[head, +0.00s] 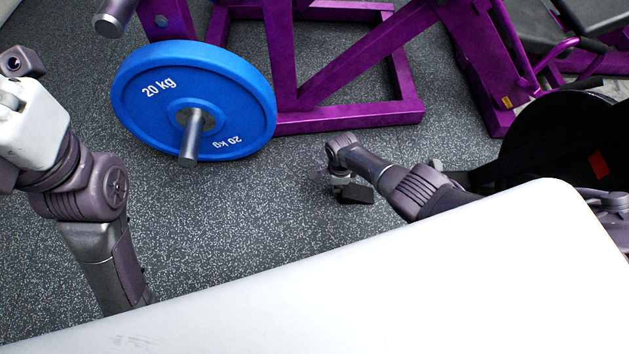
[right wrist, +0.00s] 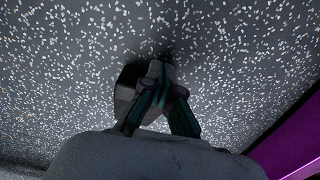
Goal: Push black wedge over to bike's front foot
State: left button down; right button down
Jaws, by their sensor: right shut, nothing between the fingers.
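The black wedge (head: 357,195) lies on the speckled floor in the middle of the head view. My right gripper (head: 328,178) is low at the floor, close beside the wedge on its left. In the right wrist view the shut fingertips (right wrist: 160,72) are empty, and the dark wedge (right wrist: 128,82) shows just left of them, partly covered by a finger. Whether they touch I cannot tell. The bike (head: 570,135) stands at the right, with a dark foot bar (head: 470,179) low at its left, partly hidden by my right arm. My left arm hangs at the left; its gripper is out of view.
A blue 20 kg plate (head: 235,85) sits on a peg of a purple frame (head: 350,118) behind the wedge. The frame's base also edges the right wrist view (right wrist: 292,145). Floor (head: 240,210) left of my right gripper is clear.

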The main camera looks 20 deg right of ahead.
aim_at(363, 190)
jog(key=s+d, duration=0.1)
jog(key=d, duration=0.1)
jog(key=s+d+p, duration=0.1)
jog(key=d, duration=0.5)
jog(key=shift+s+d+f, duration=0.1)
jog(key=shift+s+f, duration=0.05)
jog(key=shift+s, duration=0.25)
jog(key=shift+p, duration=0.35)
